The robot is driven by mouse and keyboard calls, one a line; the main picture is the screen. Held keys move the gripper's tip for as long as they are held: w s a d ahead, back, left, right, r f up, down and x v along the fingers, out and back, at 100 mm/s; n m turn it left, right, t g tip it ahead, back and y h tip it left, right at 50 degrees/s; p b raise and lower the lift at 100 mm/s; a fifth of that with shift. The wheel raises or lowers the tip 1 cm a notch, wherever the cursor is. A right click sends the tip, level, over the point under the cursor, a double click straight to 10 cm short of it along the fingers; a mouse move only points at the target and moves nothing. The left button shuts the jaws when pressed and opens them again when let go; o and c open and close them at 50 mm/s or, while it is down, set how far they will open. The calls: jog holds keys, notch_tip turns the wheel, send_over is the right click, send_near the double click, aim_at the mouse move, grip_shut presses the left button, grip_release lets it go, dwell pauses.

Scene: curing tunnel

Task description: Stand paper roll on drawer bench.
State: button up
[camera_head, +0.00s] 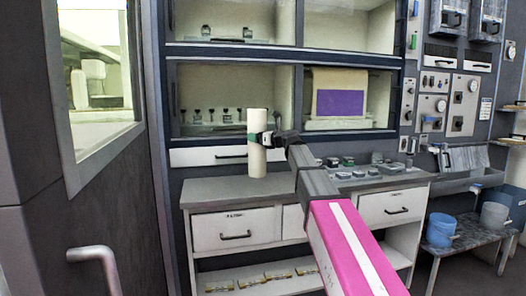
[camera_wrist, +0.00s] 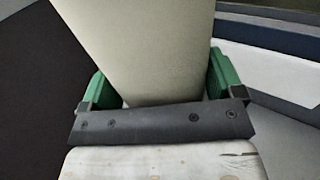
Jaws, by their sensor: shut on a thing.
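The paper roll (camera_head: 257,160) is a tall, pale cylinder, upright in the head view. My gripper (camera_head: 258,139) is shut on it, around its upper half. The roll's lower end shows in front of the grey top of the drawer bench (camera_head: 215,191); I cannot tell whether it touches the top. In the wrist view the roll (camera_wrist: 145,45) fills the middle between the two green fingers of my gripper (camera_wrist: 158,85), and its ends are out of view.
Several small dark and grey items (camera_head: 350,168) lie on the bench's right part. The bench top's left part is clear. A dark door with a handle (camera_head: 95,254) stands at the left. A blue bucket (camera_head: 441,230) stands on a low table at the right.

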aim_at(263, 148)
jog(key=shift+s+d+f, duration=0.2)
jog(key=shift+d+f, duration=0.15)
jog(key=shift+f, duration=0.55)
jog(key=shift+s+d+f, duration=0.15)
jog(key=shift+d+f, duration=0.15)
jog(key=shift+f, duration=0.55)
jog(key=shift+s+d+f, duration=0.2)
jog(key=shift+d+f, duration=0.15)
jog(key=shift+f, duration=0.55)
jog(key=o, duration=1.2)
jog(key=shift+f, duration=0.1)
jog(key=v, duration=1.2)
